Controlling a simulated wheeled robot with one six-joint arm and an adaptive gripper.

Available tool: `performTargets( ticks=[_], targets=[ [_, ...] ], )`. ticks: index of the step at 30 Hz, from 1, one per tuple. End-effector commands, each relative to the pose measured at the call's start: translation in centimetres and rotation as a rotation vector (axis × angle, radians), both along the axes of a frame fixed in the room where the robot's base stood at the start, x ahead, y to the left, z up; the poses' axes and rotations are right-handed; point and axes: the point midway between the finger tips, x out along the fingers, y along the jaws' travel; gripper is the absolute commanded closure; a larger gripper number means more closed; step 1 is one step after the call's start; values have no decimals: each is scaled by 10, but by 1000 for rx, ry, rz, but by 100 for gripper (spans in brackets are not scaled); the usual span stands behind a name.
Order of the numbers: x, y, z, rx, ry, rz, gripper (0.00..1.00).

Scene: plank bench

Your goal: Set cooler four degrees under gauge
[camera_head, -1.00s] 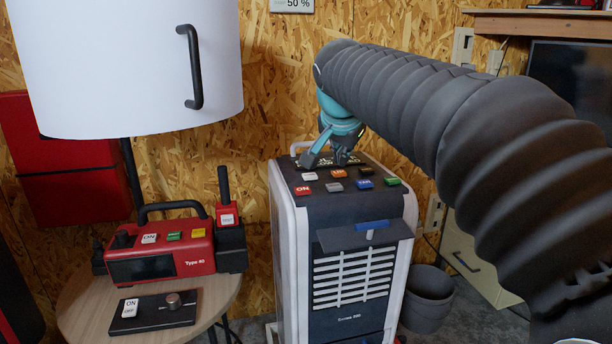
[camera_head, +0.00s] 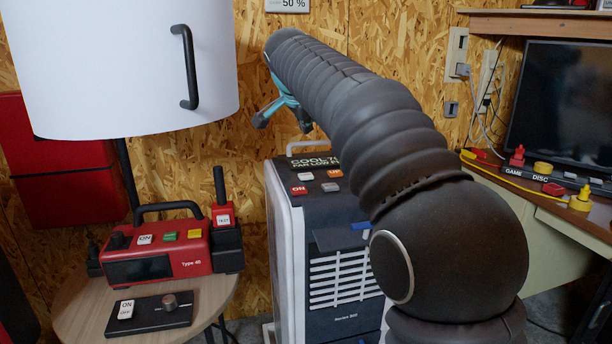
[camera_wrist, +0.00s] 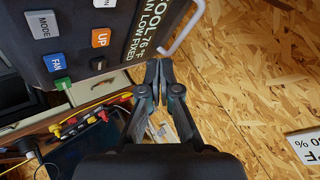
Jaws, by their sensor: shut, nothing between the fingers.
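The cooler (camera_head: 284,240) is a white and dark blue cabinet with buttons on its sloped top. Its display (camera_head: 314,161) reads COOL and FAN LOW; the wrist view shows the display (camera_wrist: 158,28) as COOL 76°F, FAN LOW FIXED. An orange UP button (camera_wrist: 101,38), grey MODE button (camera_wrist: 43,24) and blue FAN button (camera_wrist: 55,62) show there. The gauge (camera_head: 288,4) on the wall is cut off, showing 50 %; in the wrist view the gauge (camera_wrist: 308,146) shows °F, its temperature number out of view. My gripper (camera_wrist: 158,70) is shut and empty, raised clear of the panel.
A round table (camera_head: 78,305) at left holds a red Type 40 device (camera_head: 180,258) and a black switch box (camera_head: 150,313). A desk with a monitor (camera_head: 570,105) stands right. My arm hides the cooler's right side.

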Motion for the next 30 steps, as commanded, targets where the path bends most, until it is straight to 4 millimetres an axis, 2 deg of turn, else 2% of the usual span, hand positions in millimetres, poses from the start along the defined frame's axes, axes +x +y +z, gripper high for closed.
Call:
performTargets(
  ticks=[8, 21, 25, 30],
  targets=[
    [0, 0, -14, 0, 2, 1, 100],
    [0, 0, -70, 0, 0, 0, 100],
    [0, 0, -82, -1, 0, 1, 100],
    [0, 0, -88, -1, 0, 1, 100]
  ],
)
